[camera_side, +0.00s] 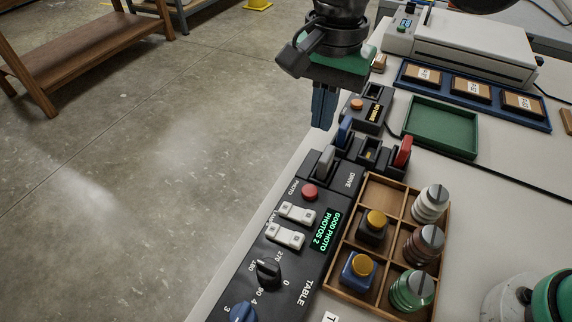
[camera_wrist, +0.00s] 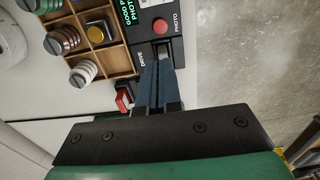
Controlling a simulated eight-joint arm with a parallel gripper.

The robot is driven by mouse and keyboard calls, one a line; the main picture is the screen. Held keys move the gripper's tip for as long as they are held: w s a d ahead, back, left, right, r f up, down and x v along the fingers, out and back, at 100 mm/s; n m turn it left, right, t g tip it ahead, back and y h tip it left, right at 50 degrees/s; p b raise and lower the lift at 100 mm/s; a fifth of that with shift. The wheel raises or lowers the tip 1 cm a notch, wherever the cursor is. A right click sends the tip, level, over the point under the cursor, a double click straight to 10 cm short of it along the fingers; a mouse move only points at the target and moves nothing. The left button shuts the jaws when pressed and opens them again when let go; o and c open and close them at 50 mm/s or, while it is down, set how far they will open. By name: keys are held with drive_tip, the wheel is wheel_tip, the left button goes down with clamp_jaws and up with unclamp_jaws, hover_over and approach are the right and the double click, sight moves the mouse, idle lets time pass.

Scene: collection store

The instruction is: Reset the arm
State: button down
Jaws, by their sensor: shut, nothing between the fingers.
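My gripper (camera_side: 324,108) hangs at the top middle of the side view, fingers pointing down. Its blue fingers are together and empty, above the left edge of the table near the black control panel. In the wrist view the closed fingers (camera_wrist: 158,85) point toward a grey lever (camera_wrist: 163,50) on the panel. From these views I cannot tell the exact gap between the fingertips and the panel. The panel (camera_side: 262,243) carries a red photo button (camera_side: 310,192), white rocker switches and dark and blue knobs. Its green display (camera_side: 327,230) reads "GOOD PHOTO PHOTOS 2".
A wooden compartment tray (camera_side: 354,283) holds several knobbed pieces right of the panel. A red lever (camera_side: 403,151) and a blue lever (camera_side: 344,131) stand up nearby. Behind are an empty green tray (camera_side: 441,127), a blue rack (camera_side: 446,92) and a white machine (camera_side: 462,48). Open floor lies left.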

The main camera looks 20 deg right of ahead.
drive_tip(key=shift+d, duration=0.1)
drive_tip(key=s+d+f+n+t, duration=0.1)
drive_tip(key=s+d+n+t, duration=0.1)
drive_tip(key=d, duration=0.7)
drive_tip(key=s+d+f+n+t, duration=0.1)
drive_tip(key=d+n+t, duration=0.4)
drive_tip(key=d, duration=0.5)
drive_tip(key=shift+s+d+f+n, duration=0.15)
drive_tip(key=shift+s+d+n, duration=0.2)
drive_tip(key=shift+n, duration=0.65)
drive_tip(key=shift+a, duration=0.1)
